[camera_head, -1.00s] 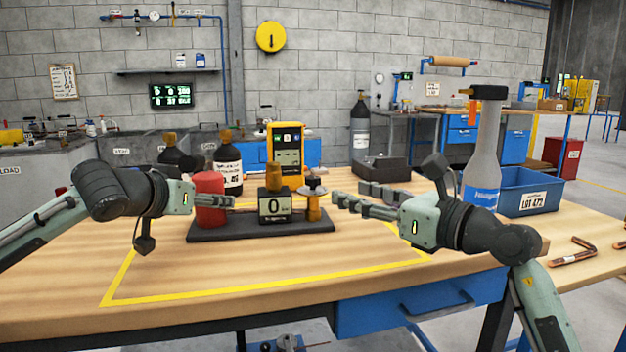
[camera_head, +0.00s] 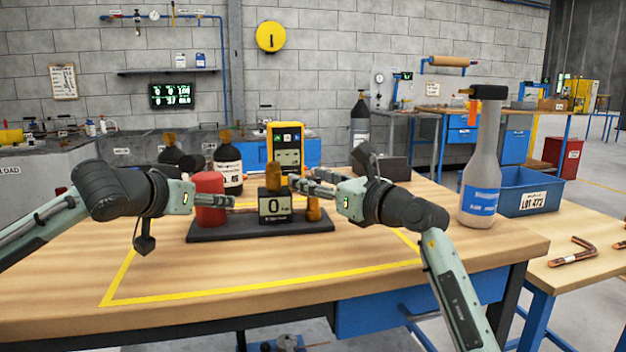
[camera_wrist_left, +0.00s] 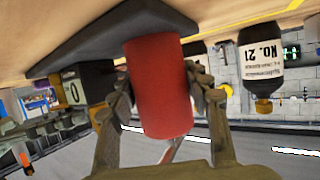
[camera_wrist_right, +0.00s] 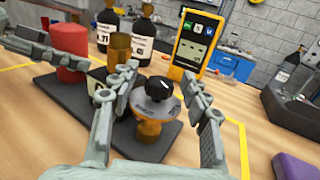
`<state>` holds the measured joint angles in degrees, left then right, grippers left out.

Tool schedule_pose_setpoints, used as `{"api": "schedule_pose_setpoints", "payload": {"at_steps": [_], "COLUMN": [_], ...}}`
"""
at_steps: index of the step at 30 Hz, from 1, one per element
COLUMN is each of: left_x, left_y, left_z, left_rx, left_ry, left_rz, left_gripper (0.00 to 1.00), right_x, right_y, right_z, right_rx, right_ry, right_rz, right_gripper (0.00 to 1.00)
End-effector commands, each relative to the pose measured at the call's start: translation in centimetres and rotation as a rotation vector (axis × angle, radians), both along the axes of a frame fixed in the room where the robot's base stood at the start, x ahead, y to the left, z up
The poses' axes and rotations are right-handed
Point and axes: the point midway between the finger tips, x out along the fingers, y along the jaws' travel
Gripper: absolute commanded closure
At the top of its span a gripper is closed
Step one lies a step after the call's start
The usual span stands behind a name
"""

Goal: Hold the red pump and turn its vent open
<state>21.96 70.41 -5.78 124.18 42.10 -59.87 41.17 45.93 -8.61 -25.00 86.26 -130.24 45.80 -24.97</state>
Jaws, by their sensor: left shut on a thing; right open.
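The red pump (camera_head: 208,198) stands on a dark base plate (camera_head: 240,230) on the bench, with a display box (camera_head: 273,206) reading 0 beside it. My left gripper (camera_wrist_left: 163,95) is shut on the red pump's cylinder from both sides. A brass fitting (camera_wrist_right: 148,128) with a black knob (camera_wrist_right: 160,88) on a grey disc, likely the vent, stands at the right end of the base. My right gripper (camera_wrist_right: 160,95) is open, its fingers on either side of the knob, apart from it. In the head view the knob is hidden behind the right gripper (camera_head: 302,183).
Dark bottles (camera_head: 228,165) and a yellow instrument (camera_head: 286,148) stand behind the base. A tall grey bottle (camera_head: 480,170) and a blue bin (camera_head: 528,188) are at the right. The bench inside the yellow tape, in front of the base, is clear.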

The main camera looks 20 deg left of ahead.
Motion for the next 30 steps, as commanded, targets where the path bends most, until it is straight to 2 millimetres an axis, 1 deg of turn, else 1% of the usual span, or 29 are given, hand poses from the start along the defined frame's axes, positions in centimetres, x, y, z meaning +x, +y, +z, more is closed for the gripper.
{"api": "schedule_pose_setpoints", "payload": {"at_steps": [1, 5, 6, 17, 23, 30], "left_x": [0.03, 0.03, 0.03, 0.03, 0.03, 0.03], "left_y": [0.04, 0.04, 0.04, 0.04, 0.04, 0.02], "left_z": [0.34, 0.34, 0.34, 0.33, 0.33, 0.34], "left_rx": [0.0, 0.0, 0.0, 0.0, 0.0, 0.0], "left_ry": [-0.008, -0.008, -0.008, -0.008, -0.008, -0.008], "left_rz": [0.0, 0.0, 0.0, 0.0, 0.0, 0.0], "left_gripper": [1.0, 1.0, 1.0, 1.0, 1.0, 1.0], "right_x": [0.01, 0.0, -0.01, 0.0, 0.01, 0.04], "right_y": [0.02, 0.0, -0.01, -0.04, -0.01, 0.12], "right_z": [0.04, 0.05, 0.05, 0.05, 0.04, -0.04], "right_rx": [0.0, 0.0, 0.0, 0.0, -0.002, -0.009], "right_ry": [0.0, -0.001, -0.001, -0.001, -0.003, -0.003], "right_rz": [0.0, 0.0, 0.0, 0.0, 0.009, 0.1], "right_gripper": [0.53, 0.53, 0.56, 1.0, 1.0, 1.0]}}
